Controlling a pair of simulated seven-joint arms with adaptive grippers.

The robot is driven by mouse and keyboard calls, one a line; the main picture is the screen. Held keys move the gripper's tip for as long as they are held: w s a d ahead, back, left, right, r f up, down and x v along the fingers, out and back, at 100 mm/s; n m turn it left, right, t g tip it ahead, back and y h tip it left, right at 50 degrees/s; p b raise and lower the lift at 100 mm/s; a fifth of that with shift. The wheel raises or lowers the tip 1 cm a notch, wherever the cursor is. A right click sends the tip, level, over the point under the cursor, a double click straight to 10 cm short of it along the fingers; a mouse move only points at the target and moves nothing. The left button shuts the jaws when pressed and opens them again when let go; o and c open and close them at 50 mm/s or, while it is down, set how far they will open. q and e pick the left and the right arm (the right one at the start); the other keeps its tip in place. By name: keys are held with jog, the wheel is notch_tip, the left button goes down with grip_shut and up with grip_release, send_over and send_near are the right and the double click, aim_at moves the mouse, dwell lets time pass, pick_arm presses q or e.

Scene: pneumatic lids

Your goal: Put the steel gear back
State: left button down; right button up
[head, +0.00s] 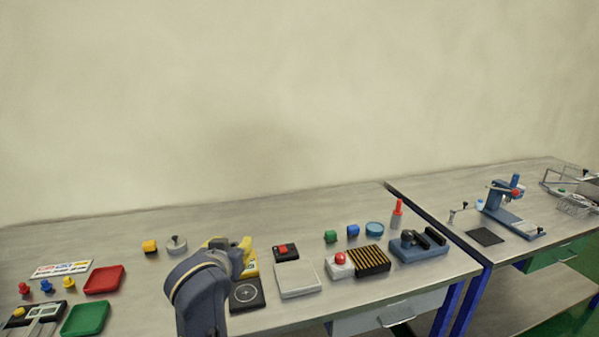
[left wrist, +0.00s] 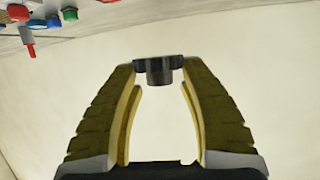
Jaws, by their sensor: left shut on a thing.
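My left gripper (head: 242,246) has yellow fingers and hangs over the middle of the left bench. In the left wrist view its fingertips (left wrist: 158,66) are shut on a small dark piece with a wide toothed-looking top and a narrower round hub, which looks like the steel gear (left wrist: 158,73). The wall is behind it, so it is held up clear of the bench. In the head view I cannot make the gear out at the gripper. A black square plate with a pale ring (head: 246,295) lies just in front of the gripper. My right gripper is not in view.
Red (head: 104,280) and green (head: 86,317) trays lie left. A pale box (head: 297,279), striped block (head: 370,261) and blue fixture (head: 418,248) stand right. The bench between trays and arm is clear.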

pick_arm(q)
jog(key=s+f, duration=0.6)
jog(key=f, duration=0.2)
jog(key=shift+s+a+m+h, duration=0.3)
jog(key=shift+s+a+h, duration=0.1)
jog(key=shift+r, duration=0.1)
jog(key=w+a+r+y, duration=0.1)
jog(key=w+a+r, duration=0.7)
jog(key=a, duration=0.4)
jog(key=w+a+r, duration=0.8)
jog(key=w+a, duration=0.1)
jog(key=a, duration=0.3)
jog(key=shift+n, duration=0.4)
jog(key=shift+w+a+f, duration=0.1)
jog(key=shift+w+f, duration=0.05)
jog(key=shift+f, duration=3.6)
jog(key=shift+w+a+f, duration=0.1)
jog(key=shift+w+f, duration=0.1)
jog(key=shift+f, duration=3.55)
jog(key=shift+w+a+f, duration=0.1)
jog(key=shift+w+f, duration=0.05)
jog(key=shift+f, duration=3.6)
jog(key=shift+f, duration=0.3)
